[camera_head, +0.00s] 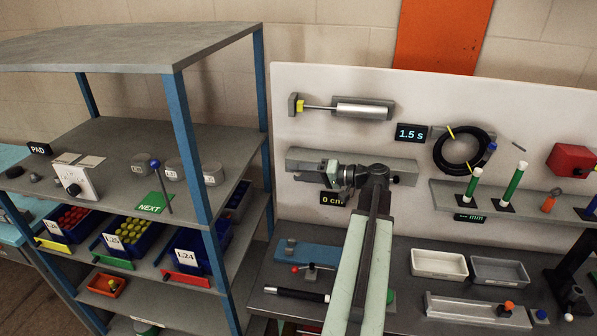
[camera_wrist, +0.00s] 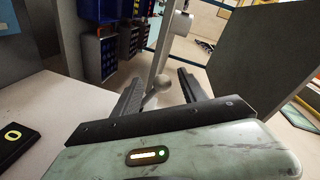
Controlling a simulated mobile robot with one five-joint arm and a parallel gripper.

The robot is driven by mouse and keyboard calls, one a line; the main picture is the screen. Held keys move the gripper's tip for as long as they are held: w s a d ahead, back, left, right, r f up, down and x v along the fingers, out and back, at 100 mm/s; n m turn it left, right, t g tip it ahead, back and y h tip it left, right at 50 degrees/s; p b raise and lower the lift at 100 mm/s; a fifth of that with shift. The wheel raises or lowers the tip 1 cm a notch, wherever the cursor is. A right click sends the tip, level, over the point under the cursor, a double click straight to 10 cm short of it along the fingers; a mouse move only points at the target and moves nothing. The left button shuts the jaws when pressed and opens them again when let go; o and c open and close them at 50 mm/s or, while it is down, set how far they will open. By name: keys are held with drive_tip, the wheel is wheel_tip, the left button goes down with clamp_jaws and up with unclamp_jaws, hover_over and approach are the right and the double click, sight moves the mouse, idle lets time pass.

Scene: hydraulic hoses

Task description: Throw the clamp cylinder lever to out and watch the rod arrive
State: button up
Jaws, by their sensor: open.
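The clamp cylinder (camera_head: 362,111) is mounted high on the white panel. Its thin rod (camera_head: 320,106) points left, with a yellow marker near a grey end block (camera_head: 294,106). My gripper (camera_head: 338,174) is in front of a grey housing (camera_head: 402,165) lower on the panel, and my arm hides part of it. In the wrist view my gripper (camera_wrist: 160,78) is open. A pale grey lever with a rounded end (camera_wrist: 158,90) shows between the two dark fingers. I cannot tell whether either finger touches it.
A display (camera_head: 411,132) reads 1.5 s; another (camera_head: 332,199) reads 0 cm. A coiled black hose (camera_head: 463,151) hangs to the right. A blue-posted shelf (camera_head: 185,140) with bins stands on the left. Trays (camera_head: 438,265) and small parts lie on the bench below.

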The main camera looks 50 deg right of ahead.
drive_tip(key=v, duration=0.7)
drive_tip(key=shift+p, duration=0.45)
